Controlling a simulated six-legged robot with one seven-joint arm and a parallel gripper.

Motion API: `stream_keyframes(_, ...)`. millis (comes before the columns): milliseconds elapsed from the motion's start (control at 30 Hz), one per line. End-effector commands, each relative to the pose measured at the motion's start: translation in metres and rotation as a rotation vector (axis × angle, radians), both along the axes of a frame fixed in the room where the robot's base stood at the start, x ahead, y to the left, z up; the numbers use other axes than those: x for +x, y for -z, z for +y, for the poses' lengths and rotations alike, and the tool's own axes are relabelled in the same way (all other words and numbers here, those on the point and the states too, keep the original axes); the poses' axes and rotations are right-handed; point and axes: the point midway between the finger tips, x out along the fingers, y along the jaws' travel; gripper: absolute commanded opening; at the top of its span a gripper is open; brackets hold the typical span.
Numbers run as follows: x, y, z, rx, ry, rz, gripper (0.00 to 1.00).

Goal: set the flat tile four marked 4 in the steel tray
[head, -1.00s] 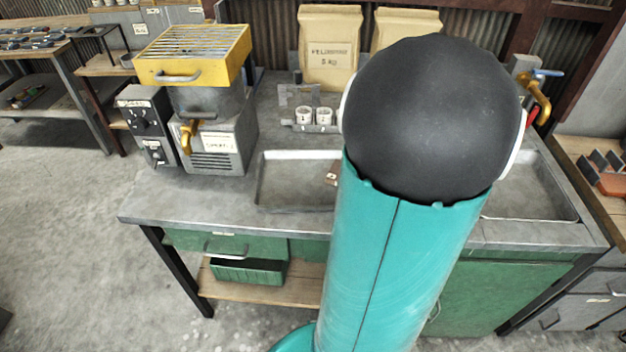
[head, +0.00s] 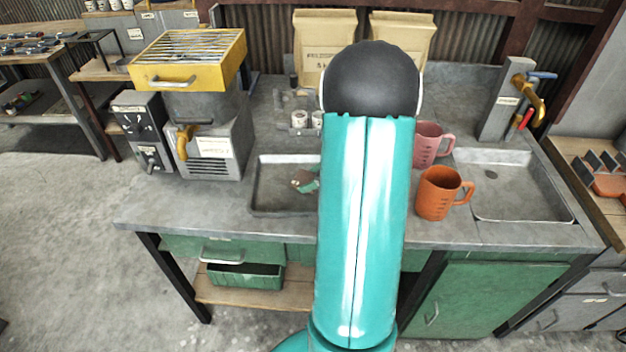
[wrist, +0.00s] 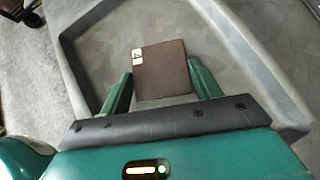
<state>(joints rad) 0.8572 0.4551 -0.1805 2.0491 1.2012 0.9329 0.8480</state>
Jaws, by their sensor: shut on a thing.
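The flat tile four (wrist: 161,72) is brown, with a white label marked 4 at its upper left corner in the wrist view. My gripper (wrist: 163,90) is shut on it, one green finger on each side. The steel tray (wrist: 85,22) lies around and below the tile in the wrist view; I cannot tell whether the tile touches its floor. In the head view the steel tray (head: 254,185) is on the bench, partly hidden by my arm. A small part of the tile (head: 301,181) shows over the tray there.
An orange mug (head: 437,195) and a pink mug (head: 428,143) stand right of my arm. A sink (head: 515,185) and tap are farther right. A yellow-topped machine (head: 190,60) stands left of the tray. White cups (head: 299,119) stand behind it.

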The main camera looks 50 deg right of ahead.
Motion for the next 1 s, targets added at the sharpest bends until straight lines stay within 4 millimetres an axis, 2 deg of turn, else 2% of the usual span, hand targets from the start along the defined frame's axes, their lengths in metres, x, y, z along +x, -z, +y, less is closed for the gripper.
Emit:
stream_keyframes(100, 0.0, 0.011, 0.0, 0.001, 0.001, -0.001, 0.33)
stream_keyframes(433, 0.0, 0.013, 0.0, 0.0, -0.001, -0.001, 0.33)
stream_keyframes(467, 0.0, 0.013, 0.0, -0.001, -0.001, -0.001, 0.67)
stream_keyframes(567, 0.0, 0.013, 0.0, 0.0, -0.001, -0.001, 0.85)
stream_keyframes(833, 0.0, 0.013, 0.0, 0.0, -0.001, -0.001, 0.85)
stream_keyframes(1000, -0.006, 0.003, -0.003, -0.003, 0.002, -0.002, 0.85)
